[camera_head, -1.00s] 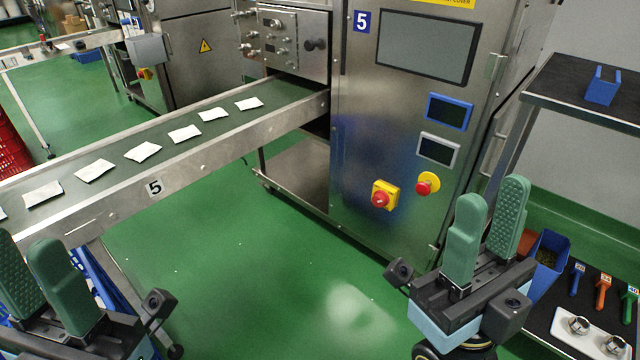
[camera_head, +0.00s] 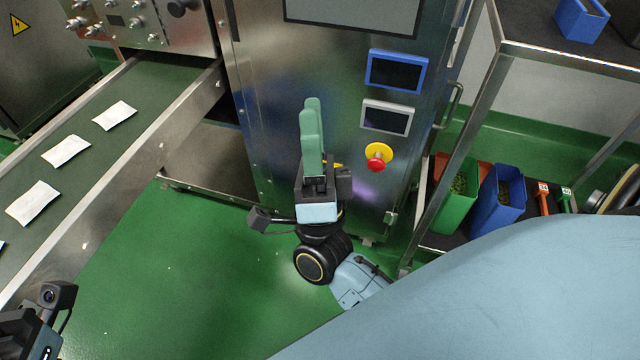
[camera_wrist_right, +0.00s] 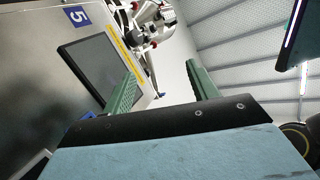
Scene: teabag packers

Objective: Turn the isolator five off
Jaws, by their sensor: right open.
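The number five machine's steel cabinet (camera_head: 280,60) stands in the middle of the head view. The isolator, a red knob on a yellow plate, is almost wholly hidden behind my right gripper (camera_head: 311,108); only a sliver of yellow plate (camera_head: 336,166) shows. My right gripper is upright in front of the cabinet's lower front, its green fingers overlapping in this view. In the right wrist view, the gripper (camera_wrist_right: 160,75) is open with nothing between the fingers. Whether it touches the cabinet cannot be told. Only part of my left gripper (camera_head: 35,322) shows at the lower left.
A round red button on a yellow base (camera_head: 378,157) sits right of my right gripper, below two small panels. A conveyor (camera_head: 150,140) with teabag packets runs along the left. A shelf rack with a green bin (camera_head: 456,205) and blue bin (camera_head: 497,205) stands at right.

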